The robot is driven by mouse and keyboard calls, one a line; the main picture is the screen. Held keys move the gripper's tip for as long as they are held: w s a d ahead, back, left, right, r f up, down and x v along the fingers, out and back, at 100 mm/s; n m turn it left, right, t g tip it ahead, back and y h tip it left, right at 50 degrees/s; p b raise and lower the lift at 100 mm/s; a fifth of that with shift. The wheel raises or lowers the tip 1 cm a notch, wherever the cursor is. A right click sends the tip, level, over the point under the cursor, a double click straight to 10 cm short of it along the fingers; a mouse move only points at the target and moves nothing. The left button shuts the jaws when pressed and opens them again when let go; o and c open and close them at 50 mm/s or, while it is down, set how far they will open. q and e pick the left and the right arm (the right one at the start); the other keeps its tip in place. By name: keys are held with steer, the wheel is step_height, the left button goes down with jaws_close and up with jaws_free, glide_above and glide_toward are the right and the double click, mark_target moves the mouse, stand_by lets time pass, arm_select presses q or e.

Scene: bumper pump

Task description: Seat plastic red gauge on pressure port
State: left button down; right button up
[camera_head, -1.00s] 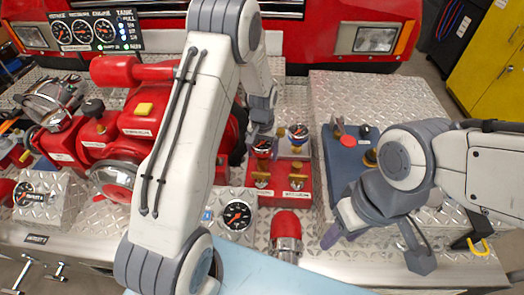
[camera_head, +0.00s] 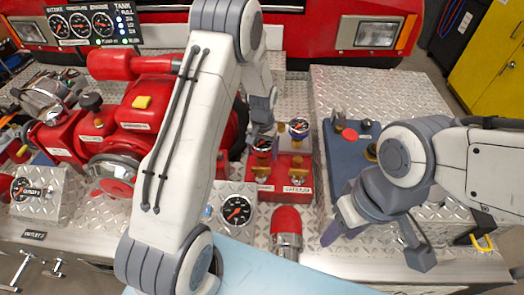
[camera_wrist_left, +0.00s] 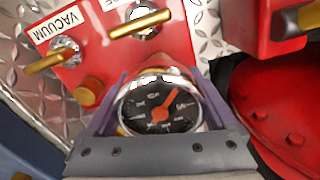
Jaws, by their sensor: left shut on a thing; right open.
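The gauge (camera_wrist_left: 160,108) is between my left fingers in the left wrist view, with a chrome rim, black face and orange needle. My left gripper (camera_head: 262,128) is shut on it, above the left half of the red manifold (camera_head: 270,190). The gauge (camera_head: 262,146) also shows in the head view. The pressure port beneath it is hidden, so I cannot tell whether they touch. The manifold's other half is labelled VACUUM, with a bare brass fitting (camera_wrist_left: 88,92). My right gripper (camera_head: 375,248) is open and empty at the right.
A gauge block (camera_head: 236,210) and a red-capped cylinder (camera_head: 286,222) stand in front. The red pump (camera_head: 110,130) is left, a blue plate (camera_head: 350,160) right.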

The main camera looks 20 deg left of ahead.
arm_select(q)
steer(key=shift+f, duration=0.15)
jaws_free()
step_height(320, 180, up, 10)
steer(key=shift+r+b, duration=0.25)
steer(key=shift+b, duration=0.6)
stand_by(0.3)
